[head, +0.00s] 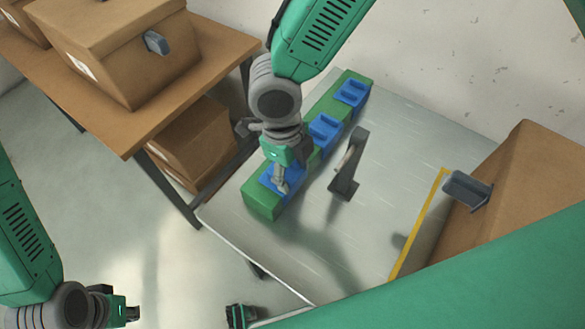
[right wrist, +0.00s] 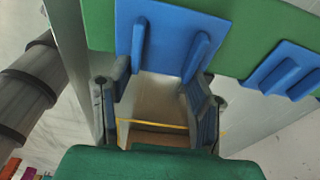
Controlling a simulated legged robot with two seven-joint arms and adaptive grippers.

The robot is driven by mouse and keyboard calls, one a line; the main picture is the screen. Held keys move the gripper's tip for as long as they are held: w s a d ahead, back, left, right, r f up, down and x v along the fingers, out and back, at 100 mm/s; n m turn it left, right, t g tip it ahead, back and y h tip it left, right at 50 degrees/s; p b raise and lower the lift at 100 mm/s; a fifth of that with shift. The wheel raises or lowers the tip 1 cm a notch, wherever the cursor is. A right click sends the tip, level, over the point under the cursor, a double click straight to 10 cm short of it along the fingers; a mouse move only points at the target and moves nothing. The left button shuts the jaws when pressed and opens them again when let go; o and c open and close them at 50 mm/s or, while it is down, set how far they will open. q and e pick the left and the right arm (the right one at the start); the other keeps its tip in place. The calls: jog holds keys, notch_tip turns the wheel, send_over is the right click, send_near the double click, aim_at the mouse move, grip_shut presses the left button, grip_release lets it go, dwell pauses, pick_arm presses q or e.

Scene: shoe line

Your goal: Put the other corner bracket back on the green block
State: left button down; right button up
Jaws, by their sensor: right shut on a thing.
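The green block (head: 262,202) is a long bar lying on the grey table. Blue brackets with raised ribs sit along it: one (head: 352,93) at the far end and one (head: 325,130) near the middle. A third blue bracket (head: 267,186) is at the near end, partly hidden by my right gripper (head: 281,186).
A dark grey upright piece (head: 349,172) stands on the table (head: 385,150) right of the block. A cardboard box (head: 520,190) is at the right, beside a yellow strip (head: 420,222). A brown shelf (head: 125,135) with boxes is at the left. The table's front is clear.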

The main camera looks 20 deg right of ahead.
jog(key=shift+d+f+p, duration=0.1)
jog(key=shift+f+p, duration=0.2)
jog(key=shift+p, duration=0.3)
dwell(0.9)
jog(key=o, duration=1.4)
jog(key=shift+o, duration=0.2)
jog(key=o, duration=0.3)
notch_tip(320, 180, up, 7)
jog(key=p, duration=0.7)
jog(key=shift+p, duration=0.4)
